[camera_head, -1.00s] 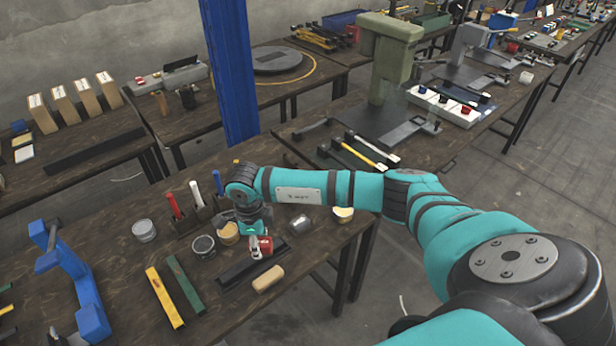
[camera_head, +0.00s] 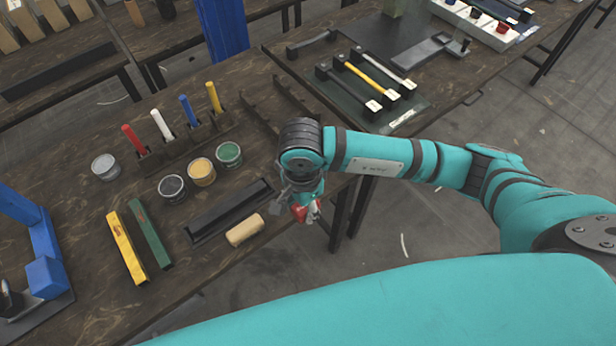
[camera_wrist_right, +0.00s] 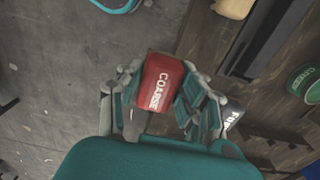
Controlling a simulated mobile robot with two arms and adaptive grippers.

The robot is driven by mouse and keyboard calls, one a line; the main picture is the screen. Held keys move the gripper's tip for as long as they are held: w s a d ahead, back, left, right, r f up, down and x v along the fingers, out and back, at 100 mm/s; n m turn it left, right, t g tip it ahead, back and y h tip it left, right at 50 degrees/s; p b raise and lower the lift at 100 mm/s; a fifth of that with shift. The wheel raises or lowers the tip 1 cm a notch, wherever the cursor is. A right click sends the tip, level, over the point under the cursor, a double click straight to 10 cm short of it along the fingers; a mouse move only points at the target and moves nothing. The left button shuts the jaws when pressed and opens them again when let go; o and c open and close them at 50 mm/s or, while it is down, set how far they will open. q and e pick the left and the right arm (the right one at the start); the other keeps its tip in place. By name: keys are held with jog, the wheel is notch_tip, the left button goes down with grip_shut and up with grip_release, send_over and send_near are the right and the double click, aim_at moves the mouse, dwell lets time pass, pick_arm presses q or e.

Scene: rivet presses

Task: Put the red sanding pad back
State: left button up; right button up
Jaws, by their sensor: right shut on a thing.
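My right gripper (camera_head: 304,208) is shut on the red sanding pad (camera_head: 301,213). In the right wrist view the red pad (camera_wrist_right: 161,82), lettered COARSE, sits between the two fingers. The head view shows the pad at the table's right edge, to the right of a long black tray (camera_head: 212,222), and mostly hidden by the gripper. Bare floor shows behind it in the wrist view. My left gripper is not in view.
A tan block (camera_head: 245,230) lies in front of the tray. Several tins, including a green one (camera_head: 229,154), stand behind it. A yellow bar (camera_head: 126,248) and a green bar (camera_head: 150,234) lie to the left. A blue frame (camera_head: 42,245) stands at far left.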

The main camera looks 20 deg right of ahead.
jog(key=w, duration=0.2)
jog(key=w+d+p, duration=0.1)
jog(key=w, duration=0.1)
jog(key=w+d, duration=0.1)
jog(key=w, duration=0.1)
jog(key=shift+w+d+f, duration=0.25)
jog(key=shift+w+f, duration=0.05)
jog(key=shift+w, duration=0.3)
jog(key=f+p, duration=0.2)
jog(key=shift+w+d+f, duration=0.2)
jog(key=shift+w+f, duration=0.1)
jog(key=shift+f, duration=0.7)
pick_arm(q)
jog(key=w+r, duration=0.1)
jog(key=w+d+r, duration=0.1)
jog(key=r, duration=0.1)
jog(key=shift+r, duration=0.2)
pick_arm(e)
jog(key=o, duration=1)
